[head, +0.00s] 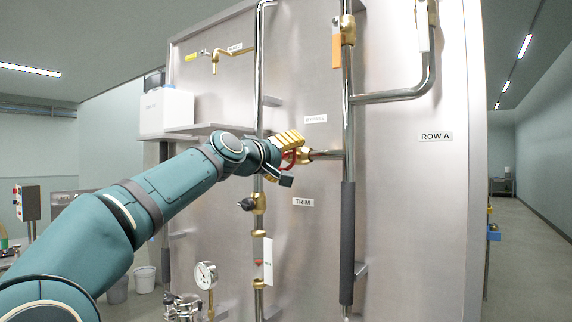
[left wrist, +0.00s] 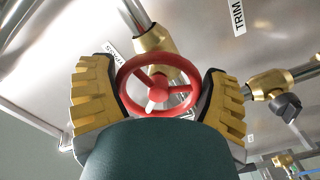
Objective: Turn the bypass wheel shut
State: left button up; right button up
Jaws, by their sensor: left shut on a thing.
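The bypass wheel (left wrist: 158,90) is a red spoked handwheel on a brass valve body (left wrist: 157,42), seen in the left wrist view. In the head view only part of its red rim (head: 289,157) shows, beside the "BYPASS" label (head: 316,119). My left gripper (head: 291,148) is at the wheel, and its ribbed yellow fingers (left wrist: 160,97) stand on both sides of the rim, shut on it. The wheel's valve sits on a short horizontal pipe (head: 327,154) between two upright pipes. My right gripper is in neither view.
Below the wheel are a brass valve with a black knob (head: 247,204), the "TRIM" label (head: 303,202) and a pressure gauge (head: 205,274). An upright pipe with a dark grey sleeve (head: 347,240) stands to the right. A white container (head: 166,109) sits on a shelf at left.

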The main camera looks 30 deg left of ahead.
pick_arm(q)
jog(key=m, duration=0.1)
jog(key=m+b, duration=0.1)
jog(key=m, duration=0.2)
jog(key=shift+a+f+m+b, duration=0.1)
jog(key=shift+f+m+b, duration=0.15)
jog(key=shift+m+b, duration=0.1)
jog(key=shift+a+m+b, duration=0.1)
jog(key=shift+m+b, duration=0.35)
jog(key=shift+m, duration=1)
jog(key=o, duration=1)
jog(key=shift+r, duration=0.1)
jog(key=shift+s, duration=0.15)
jog(key=s+a, duration=0.1)
jog(key=s, duration=1)
jog(key=shift+s, duration=0.35)
